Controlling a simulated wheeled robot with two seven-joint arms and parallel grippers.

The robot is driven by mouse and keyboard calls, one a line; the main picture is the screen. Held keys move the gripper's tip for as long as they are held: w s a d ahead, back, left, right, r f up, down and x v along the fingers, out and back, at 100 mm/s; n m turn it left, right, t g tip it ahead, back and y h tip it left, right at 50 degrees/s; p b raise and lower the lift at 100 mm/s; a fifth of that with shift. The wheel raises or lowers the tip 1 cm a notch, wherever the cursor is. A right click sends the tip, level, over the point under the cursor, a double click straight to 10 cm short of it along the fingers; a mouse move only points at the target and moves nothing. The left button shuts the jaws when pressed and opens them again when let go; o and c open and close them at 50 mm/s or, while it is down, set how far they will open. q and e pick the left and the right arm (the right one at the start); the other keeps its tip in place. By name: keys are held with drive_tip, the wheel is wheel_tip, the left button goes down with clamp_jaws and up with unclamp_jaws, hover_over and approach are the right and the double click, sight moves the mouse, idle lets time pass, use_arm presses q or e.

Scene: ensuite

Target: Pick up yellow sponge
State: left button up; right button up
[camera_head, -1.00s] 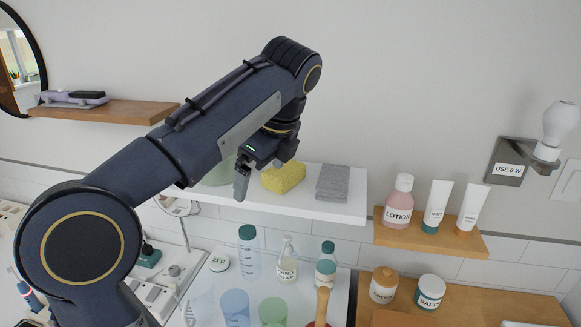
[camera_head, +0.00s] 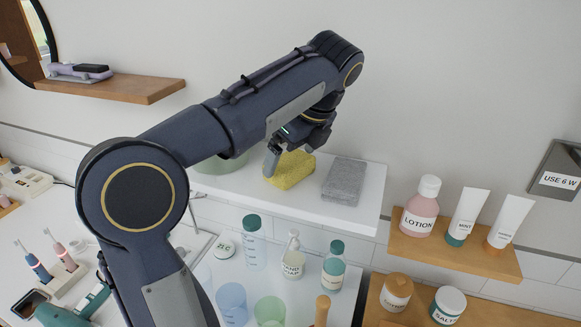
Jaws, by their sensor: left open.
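The yellow sponge (camera_head: 291,171) lies on the white wall shelf (camera_head: 322,209), just left of a grey sponge-like block (camera_head: 345,180). My left gripper (camera_head: 274,160) is at the sponge's left end, pointing down, and one finger overlaps the sponge's left edge in the picture. The gripper is open. Its other finger is hidden behind the arm and hand, and I cannot tell whether either finger touches the sponge. My right gripper is out of view.
A pale green bowl-like thing (camera_head: 219,164) stands left of the sponge, partly behind my arm. A wooden shelf at right holds a lotion bottle (camera_head: 421,206) and tubes (camera_head: 467,217). Below are a soap dispenser (camera_head: 293,258), bottles and cups. The wall stands close behind the shelf.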

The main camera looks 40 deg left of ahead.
sight(289, 159)
use_arm(q)
drive_tip(key=shift+x, duration=1.1)
drive_tip(key=c, duration=0.8)
drive_tip(key=shift+o, duration=0.2)
drive_tip(key=shift+r, duration=0.1)
wheel_tip(289, 159, up, 10)
drive_tip(key=shift+f+p, duration=0.1)
drive_tip(key=shift+p, duration=0.35)
